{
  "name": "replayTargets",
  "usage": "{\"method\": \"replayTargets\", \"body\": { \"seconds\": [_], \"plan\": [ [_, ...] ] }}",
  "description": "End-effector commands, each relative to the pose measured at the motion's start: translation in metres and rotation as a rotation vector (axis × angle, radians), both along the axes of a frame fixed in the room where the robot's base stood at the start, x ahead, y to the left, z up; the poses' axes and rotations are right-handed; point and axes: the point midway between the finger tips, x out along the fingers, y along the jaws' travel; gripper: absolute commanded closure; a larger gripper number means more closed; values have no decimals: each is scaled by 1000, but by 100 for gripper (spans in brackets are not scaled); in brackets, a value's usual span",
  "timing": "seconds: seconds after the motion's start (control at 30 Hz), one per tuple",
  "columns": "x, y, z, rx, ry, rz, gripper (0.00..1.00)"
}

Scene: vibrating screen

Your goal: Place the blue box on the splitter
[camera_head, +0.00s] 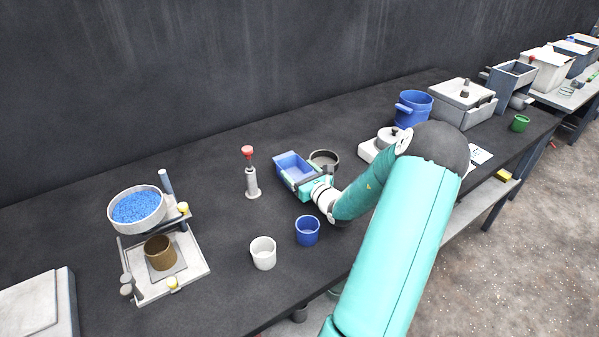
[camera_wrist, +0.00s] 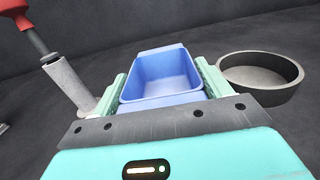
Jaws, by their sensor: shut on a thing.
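The blue box (camera_head: 293,168) is an open, empty rectangular tray near the middle of the dark table. In the wrist view the blue box (camera_wrist: 160,75) sits between the two pale green fingers of my gripper (camera_wrist: 162,88), which are shut on its sides. In the head view my gripper (camera_head: 299,176) reaches it from the right. I cannot tell whether the box touches the table. No part is clearly marked as the splitter; a stand with a bowl of blue grains (camera_head: 137,208) over a brown cup (camera_head: 160,253) is at the left.
A red-topped post (camera_head: 251,175) stands left of the box and a dark round dish (camera_head: 324,160) close on its right. A white cup (camera_head: 263,253) and a blue cup (camera_head: 307,230) stand in front. A blue bucket (camera_head: 413,108) and grey machine (camera_head: 462,103) are farther right.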

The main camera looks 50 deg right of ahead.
Motion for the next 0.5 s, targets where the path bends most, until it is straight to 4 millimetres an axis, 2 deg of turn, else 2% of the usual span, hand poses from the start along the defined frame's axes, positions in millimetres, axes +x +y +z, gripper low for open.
{"method": "replayTargets", "body": {
  "seconds": [0.3,0.33,0.4,0.5],
  "plan": [
    [0,0,-3,-1,-1,1,49],
    [0,0,-2,-1,-1,1,17],
    [0,0,-2,-1,-1,1,4],
    [0,0,-2,-1,-1,1,2]
  ]
}}
